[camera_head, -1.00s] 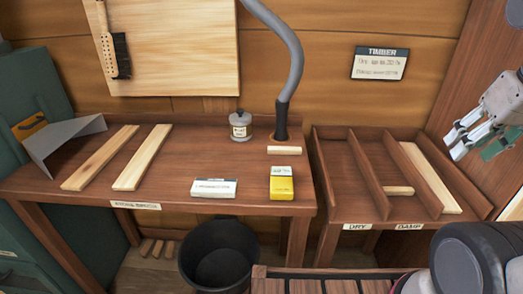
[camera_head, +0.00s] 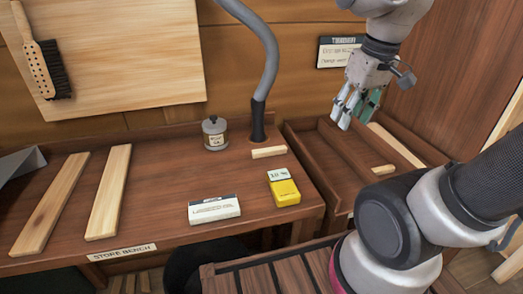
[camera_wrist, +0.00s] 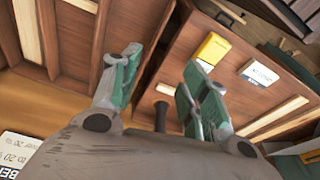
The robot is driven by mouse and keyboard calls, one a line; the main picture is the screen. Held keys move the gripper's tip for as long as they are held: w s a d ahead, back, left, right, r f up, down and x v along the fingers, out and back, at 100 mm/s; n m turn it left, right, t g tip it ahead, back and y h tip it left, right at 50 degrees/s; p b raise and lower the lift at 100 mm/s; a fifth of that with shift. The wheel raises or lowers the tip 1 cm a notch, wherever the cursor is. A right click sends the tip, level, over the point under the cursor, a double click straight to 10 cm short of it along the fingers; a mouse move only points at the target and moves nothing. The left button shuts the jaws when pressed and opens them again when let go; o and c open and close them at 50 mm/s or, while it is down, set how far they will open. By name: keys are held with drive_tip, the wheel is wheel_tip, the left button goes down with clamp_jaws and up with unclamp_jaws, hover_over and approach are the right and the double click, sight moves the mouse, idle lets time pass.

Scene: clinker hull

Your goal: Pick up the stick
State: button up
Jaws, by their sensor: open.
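A short pale wooden stick (camera_head: 269,152) lies on the store bench (camera_head: 150,215) near its back right, just in front of the grey hose. In the wrist view a short pale piece (camera_wrist: 166,89) shows between the fingers, beside the hose. Another short pale stick (camera_head: 383,169) lies in the divided tray to the right. The pictures do not settle which stick is meant. My gripper (camera_head: 356,112) is open and empty, above the divided tray, to the right of the bench stick and apart from it. Its two green-padded fingers also show in the wrist view (camera_wrist: 157,85).
A grey hose (camera_head: 257,120) stands behind the bench stick, with a lidded jar (camera_head: 215,133) to its left. A yellow box (camera_head: 283,188) and a white box (camera_head: 214,209) lie in front. Two long strips (camera_head: 108,192) lie at left. Low dividers (camera_head: 345,150) split the tray.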

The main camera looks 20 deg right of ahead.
drive_tip(key=w+a+f+n+g, duration=0.1)
drive_tip(key=w+a+f+n, duration=0.3)
drive_tip(key=w, duration=0.2)
drive_tip(key=w+a+f+n+g, duration=0.2)
drive_tip(key=w+a+f+n, duration=0.15)
drive_tip(key=w, duration=0.35)
drive_tip(key=n+y, duration=0.1)
drive_tip(key=n, duration=0.8)
approach(269, 149)
drive_tip(key=shift+s+d+f+m+t, duration=0.1)
drive_tip(key=shift+s+f+m+t, duration=0.2)
drive_tip(key=shift+f, duration=0.35)
drive_tip(key=f, duration=0.5)
drive_tip(key=a+f, duration=0.1)
drive_tip(key=f, duration=0.1)
drive_tip(key=shift+f, duration=0.3)
drive_tip(key=c, duration=0.9)
